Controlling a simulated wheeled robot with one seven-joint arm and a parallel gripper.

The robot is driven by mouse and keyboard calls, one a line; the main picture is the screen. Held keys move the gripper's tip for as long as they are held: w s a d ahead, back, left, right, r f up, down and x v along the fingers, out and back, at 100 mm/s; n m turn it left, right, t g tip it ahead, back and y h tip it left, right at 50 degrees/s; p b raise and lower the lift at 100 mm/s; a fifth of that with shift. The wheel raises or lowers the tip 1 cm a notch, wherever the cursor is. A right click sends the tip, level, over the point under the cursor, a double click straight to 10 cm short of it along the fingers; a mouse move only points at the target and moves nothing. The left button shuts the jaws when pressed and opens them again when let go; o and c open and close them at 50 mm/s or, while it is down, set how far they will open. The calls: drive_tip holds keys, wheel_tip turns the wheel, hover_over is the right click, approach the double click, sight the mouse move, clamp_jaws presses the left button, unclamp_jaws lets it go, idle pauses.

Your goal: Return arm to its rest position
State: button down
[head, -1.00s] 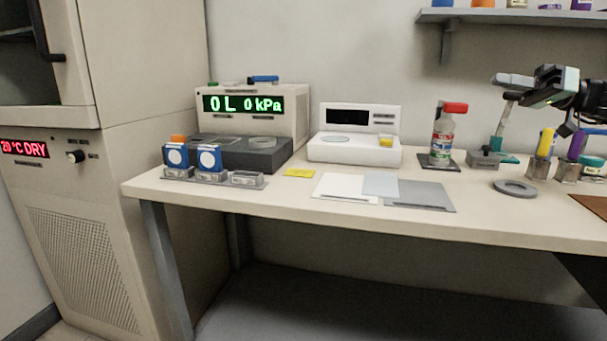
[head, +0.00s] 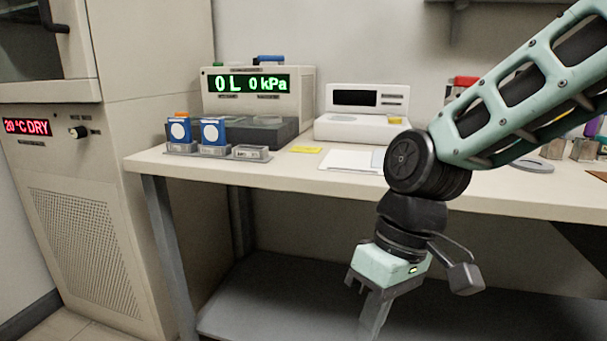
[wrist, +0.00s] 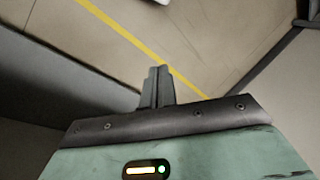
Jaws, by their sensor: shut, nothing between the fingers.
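My arm reaches in from the right in the head view, bent at a black joint, with the wrist hanging down in front of the table's front edge. My gripper (head: 374,318) points downward below tabletop height, its fingers partly cut off by the bottom of the picture. In the wrist view my gripper (wrist: 158,84) has its two fingers together and empty, over the floor. The arm hides part of the table's right half, including most of the bottle with the red cap (head: 464,82).
The table (head: 290,172) holds a pressure instrument (head: 300,85), a white scale (head: 362,128), blue-labelled blocks (head: 213,133) and a yellow note (head: 305,150). A tall cabinet (head: 150,60) stands at left. A grey lower shelf (head: 265,305) lies under the table. A yellow line (wrist: 125,35) crosses the floor.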

drive_tip(key=s+d+f+t+h+b, duration=0.2)
drive_tip(key=s+d+f, duration=0.35)
drive_tip(key=s, duration=0.45)
wheel_tip(320, 180, up, 37)
drive_tip(key=p, duration=3.6)
drive_tip(key=shift+w, duration=0.2)
drive_tip(key=shift+d+f, duration=0.1)
drive_tip(key=shift+f, duration=0.05)
